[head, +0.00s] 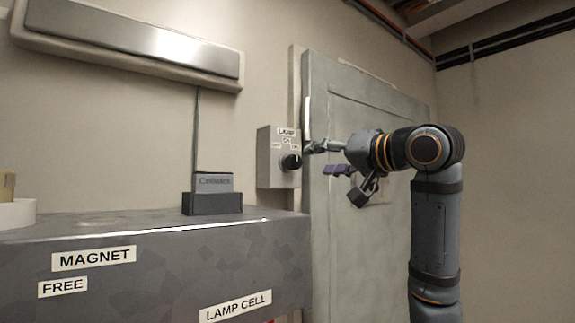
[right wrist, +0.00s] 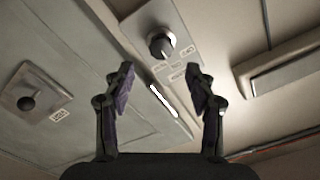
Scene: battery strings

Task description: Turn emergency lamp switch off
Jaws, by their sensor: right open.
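The lamp switch is a grey wall box (head: 264,165) with a round black knob (head: 291,162) and small labels, one reading LAMP. In the right wrist view the knob (right wrist: 161,45) sits above and beyond the fingertips. Which label the knob points to is too small to tell. My right gripper (head: 318,158) is open and empty, just right of the box, and apart from the knob. Its two fingers (right wrist: 160,80) are spread wide in the right wrist view. The long metal lamp fixture (head: 135,40) hangs at the upper left, with no clear glow. My left gripper is not in view.
A grey door (head: 375,100) stands behind my right arm. Its plate (right wrist: 35,88) with a dark knob shows in the right wrist view. A bench (head: 170,250) labelled MAGNET, FREE and LAMP CELL lies below left. A small box (head: 213,203) stands on it, under a cable from the fixture.

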